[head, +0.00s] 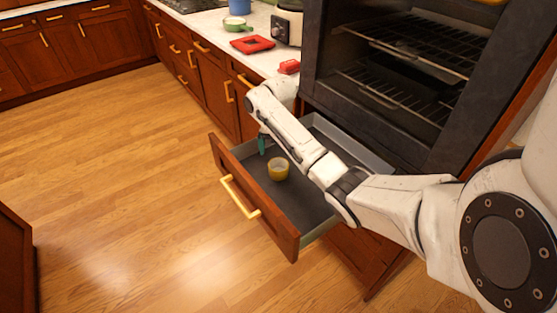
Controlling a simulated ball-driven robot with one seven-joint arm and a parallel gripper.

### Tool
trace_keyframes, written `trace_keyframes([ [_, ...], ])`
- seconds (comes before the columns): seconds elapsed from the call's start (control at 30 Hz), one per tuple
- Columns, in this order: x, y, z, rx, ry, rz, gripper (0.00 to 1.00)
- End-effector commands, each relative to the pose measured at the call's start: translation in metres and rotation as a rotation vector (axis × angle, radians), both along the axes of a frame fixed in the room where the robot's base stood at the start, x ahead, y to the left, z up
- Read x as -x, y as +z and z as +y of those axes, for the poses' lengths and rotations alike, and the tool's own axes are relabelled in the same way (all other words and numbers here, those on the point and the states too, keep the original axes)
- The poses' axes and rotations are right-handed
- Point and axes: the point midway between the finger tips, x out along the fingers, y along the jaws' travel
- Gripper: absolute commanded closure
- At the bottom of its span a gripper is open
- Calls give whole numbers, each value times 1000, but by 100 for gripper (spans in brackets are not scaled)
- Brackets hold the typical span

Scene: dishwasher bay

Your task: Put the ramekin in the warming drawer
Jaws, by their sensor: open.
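The ramekin (278,169) is a small yellow-brown cup with a pale inside. It appears upright on the dark floor of the warming drawer, towards its left end. The warming drawer (302,207) is pulled open below the oven, with a wooden front and grey metal sides. My gripper (262,144) is over the drawer's left end, just left of and behind the ramekin in the picture. A teal finger shows, apart from the ramekin. The gripper is open and empty; my arm hides part of it and part of the drawer.
The open oven (400,80) with wire racks stands above the drawer. The counter (212,22) at the back holds a red tray (252,44), a green pan (236,23), a cooker (287,25) and a red item (289,67). The wooden floor (120,190) at left is clear.

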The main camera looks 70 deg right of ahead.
Motion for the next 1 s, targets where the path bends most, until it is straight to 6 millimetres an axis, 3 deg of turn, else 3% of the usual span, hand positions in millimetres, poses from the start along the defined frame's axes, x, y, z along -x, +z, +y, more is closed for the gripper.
trace_keyframes([
  [0.1, -1, 21, 0, 1, 1, -2, 0],
  [0.3, 0, 41, 0, 1, -1, 0, 0],
  [1.0, 0, 44, 0, 0, -1, 0, 0],
])
